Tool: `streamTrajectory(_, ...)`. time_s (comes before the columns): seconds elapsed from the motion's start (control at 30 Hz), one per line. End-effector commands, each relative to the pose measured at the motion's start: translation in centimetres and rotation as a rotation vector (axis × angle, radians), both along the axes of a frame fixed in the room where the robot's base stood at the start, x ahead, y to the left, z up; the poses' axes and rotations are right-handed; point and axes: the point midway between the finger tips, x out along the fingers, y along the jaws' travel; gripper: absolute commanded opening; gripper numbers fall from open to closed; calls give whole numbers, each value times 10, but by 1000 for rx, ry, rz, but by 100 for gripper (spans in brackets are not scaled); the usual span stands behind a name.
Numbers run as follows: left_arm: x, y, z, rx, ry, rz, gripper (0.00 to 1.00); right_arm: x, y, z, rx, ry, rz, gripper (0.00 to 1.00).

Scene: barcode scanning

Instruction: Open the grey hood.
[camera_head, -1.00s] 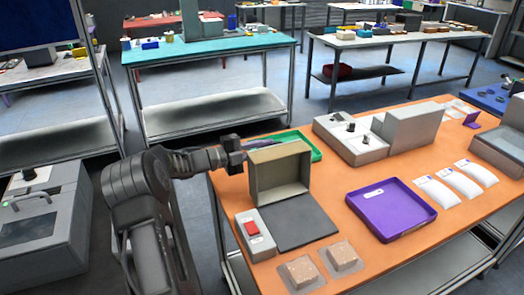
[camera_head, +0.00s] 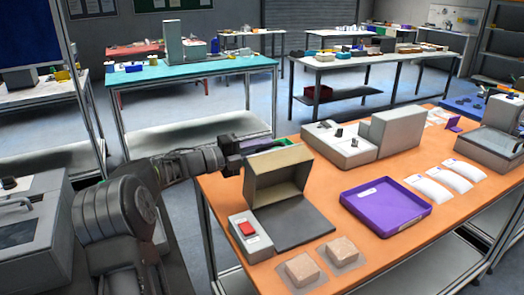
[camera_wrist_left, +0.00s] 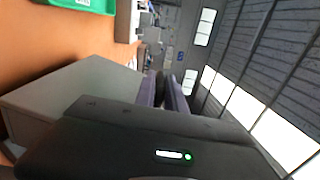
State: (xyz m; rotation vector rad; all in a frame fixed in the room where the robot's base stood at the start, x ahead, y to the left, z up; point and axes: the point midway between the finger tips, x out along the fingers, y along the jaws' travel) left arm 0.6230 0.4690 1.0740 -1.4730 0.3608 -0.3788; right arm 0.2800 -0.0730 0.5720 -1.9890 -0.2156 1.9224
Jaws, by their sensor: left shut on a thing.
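The grey hood (camera_head: 279,173) stands raised at the back of a dark flat plate (camera_head: 290,226), with its hollow inside facing the front. A grey box with a red button (camera_head: 246,228) is at the plate's left. My left gripper (camera_head: 234,160) is at the hood's upper left edge and shut on it. In the left wrist view, the fingers (camera_wrist_left: 170,93) are close together beside the hood's grey surface (camera_wrist_left: 70,98); the exact contact is hard to see. My right gripper is not in view.
A green tray (camera_head: 272,145) lies behind the hood. A large grey device (camera_head: 350,140) stands at the back, a purple tray (camera_head: 385,207) to the right. Two brown blocks (camera_head: 302,269) lie in front.

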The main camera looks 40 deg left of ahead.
Motion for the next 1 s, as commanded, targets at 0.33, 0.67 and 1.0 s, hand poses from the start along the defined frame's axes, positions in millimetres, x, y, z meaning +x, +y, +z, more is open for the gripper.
streamTrajectory(0.33, 0, 0, 2, 0, -3, -1, 34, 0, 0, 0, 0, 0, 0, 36)
streamTrajectory(0.67, -9, 5, 0, 1, -1, 2, 34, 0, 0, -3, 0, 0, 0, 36)
streamTrajectory(1.0, -56, 30, 0, 1, -2, 2, 34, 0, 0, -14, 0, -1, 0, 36)
